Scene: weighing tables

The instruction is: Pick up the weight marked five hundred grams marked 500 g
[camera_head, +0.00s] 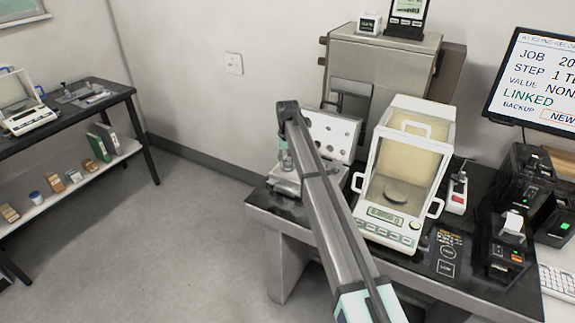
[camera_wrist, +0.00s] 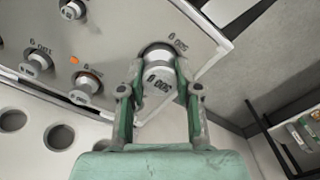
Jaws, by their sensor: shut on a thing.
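A silvery weight (camera_wrist: 160,82) with upside-down lettering that reads as 500 g stands between the fingers of my gripper (camera_wrist: 159,98) in the wrist view. The fingers are shut on its sides. It is over or in a round dark-rimmed place in the weight case (camera_wrist: 125,35), beside a printed label that also looks like 500 g. I cannot tell whether it is lifted clear. In the head view the open weight case (camera_head: 345,122) stands at the back left of the near table, and my arm hides most of the gripper and the weight.
More weights (camera_wrist: 38,62) sit in the case close by, one near an orange dot. A glass-sided balance (camera_head: 405,165) stands to the right of the case. Printers (camera_head: 510,240) and a monitor (camera_head: 540,85) stand further right. Another table (camera_head: 95,95) is at the left, across open floor.

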